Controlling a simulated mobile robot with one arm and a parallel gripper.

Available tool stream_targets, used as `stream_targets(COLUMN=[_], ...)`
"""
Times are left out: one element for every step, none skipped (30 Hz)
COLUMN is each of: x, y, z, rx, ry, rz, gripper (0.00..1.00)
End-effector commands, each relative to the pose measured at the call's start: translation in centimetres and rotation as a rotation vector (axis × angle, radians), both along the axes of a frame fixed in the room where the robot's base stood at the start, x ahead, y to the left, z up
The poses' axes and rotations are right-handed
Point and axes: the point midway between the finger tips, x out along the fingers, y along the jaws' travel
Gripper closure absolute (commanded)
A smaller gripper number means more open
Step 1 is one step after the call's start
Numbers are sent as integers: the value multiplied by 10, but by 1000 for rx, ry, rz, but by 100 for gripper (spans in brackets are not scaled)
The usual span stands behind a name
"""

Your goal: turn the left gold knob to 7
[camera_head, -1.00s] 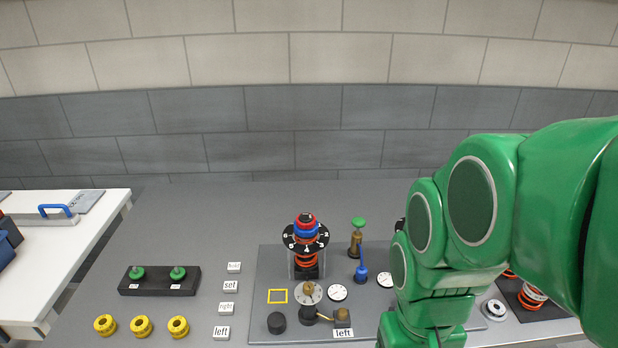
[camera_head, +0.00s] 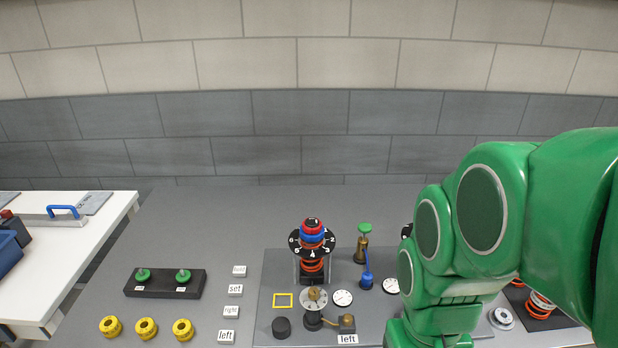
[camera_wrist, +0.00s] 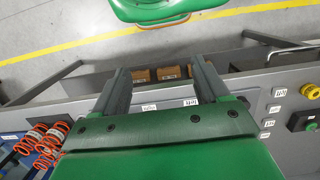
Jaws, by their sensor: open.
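In the head view a small gold knob (camera_head: 314,293) stands on a round silver dial (camera_head: 322,305) at the front left of the grey plate. The dial's marks are too small to read. My gripper is hidden in the head view. In the wrist view my gripper (camera_wrist: 162,66) is open, with nothing between its fingers. It points toward the bench edge and floor. The gold knob does not show there.
A spring post with a black numbered dial (camera_head: 313,242) rises just behind the knob. A blue lever (camera_head: 366,278) and a green-topped brass fitting (camera_head: 363,240) stand to its right. Yellow rings (camera_head: 146,329) and a black stand (camera_head: 165,283) lie left. My green arm covers the right.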

Motion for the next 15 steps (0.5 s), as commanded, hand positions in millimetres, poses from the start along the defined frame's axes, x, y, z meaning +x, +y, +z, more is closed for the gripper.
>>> stream_targets(x=[0, 0, 2, 3, 6, 11, 16, 22, 32, 40, 48, 59, 67, 75, 85], y=[0, 0, 1, 1, 2, 4, 6, 8, 12, 15, 18, 22, 26, 30, 34], z=[0, 0, 0, 1, 2, 3, 5, 6, 10, 12, 14, 17, 19, 21, 24], rx=[0, 0, 1, 4, 7, 12, 17, 23, 31, 39, 48, 59, 67, 76, 85], ry=[0, 0, 0, -1, -3, -6, -9, -14, -22, -30, -36, -42, -47, -54, -65], rz=[0, 1, 3, 5, 9, 16, 23, 31, 45, 55, 66, 83, 95, 108, 123], gripper=[30, 35, 41, 46, 50, 50, 50, 50, 50, 50, 50, 50, 50, 50, 50])
